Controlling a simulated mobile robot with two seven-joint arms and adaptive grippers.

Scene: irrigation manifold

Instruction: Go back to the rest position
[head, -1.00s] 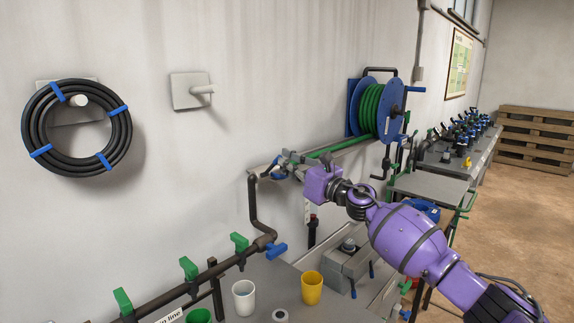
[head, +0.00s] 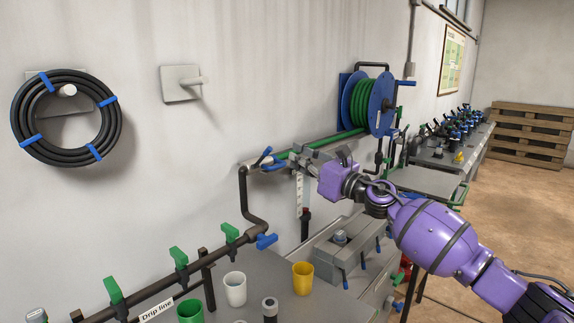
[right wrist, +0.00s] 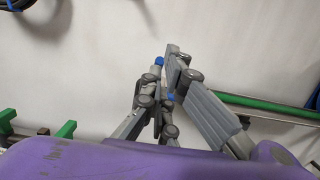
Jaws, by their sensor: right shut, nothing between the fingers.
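My right gripper (head: 294,161) is in front of the wall in the head view, at the end of the purple arm coming in from the right. It also shows in the right wrist view (right wrist: 166,72), with its grey fingers shut and nothing between them. A blue-handled valve (head: 263,156) on the pipe lies just left of the fingertips in the head view. I cannot tell whether the fingers touch the pipe behind them. My left gripper is in neither view.
A green hose reel (head: 368,103) is on the wall beyond the gripper. A dark pipe with green valves (head: 180,258) runs along the bench's left side. A white cup (head: 235,289) and a yellow cup (head: 303,278) stand on the bench. A black hose coil (head: 66,118) hangs at left.

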